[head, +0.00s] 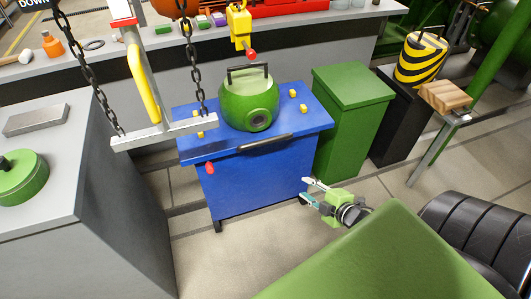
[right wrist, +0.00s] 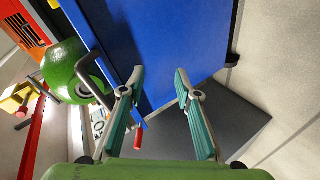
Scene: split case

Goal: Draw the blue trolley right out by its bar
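The blue trolley (head: 252,185) stands on the floor in the middle of the head view, and its blue side fills the top of the right wrist view (right wrist: 185,40). Its dark bar (head: 265,143) runs along the upper front edge; in the right wrist view the bar (right wrist: 92,78) is left of the fingers, partly hidden by one. A round green housing (head: 248,103) with a dark handle sits on the trolley top. My right gripper (head: 306,190) is open and empty, low by the trolley's right front corner, apart from the bar. My left gripper is not in view.
A grey bench (head: 100,190) stands left of the trolley and a green cabinet (head: 350,110) at its right. A chain-hung beam (head: 165,133) hangs at left. A red knob (head: 210,168) is on the trolley's left front. Floor in front (head: 235,255) is clear.

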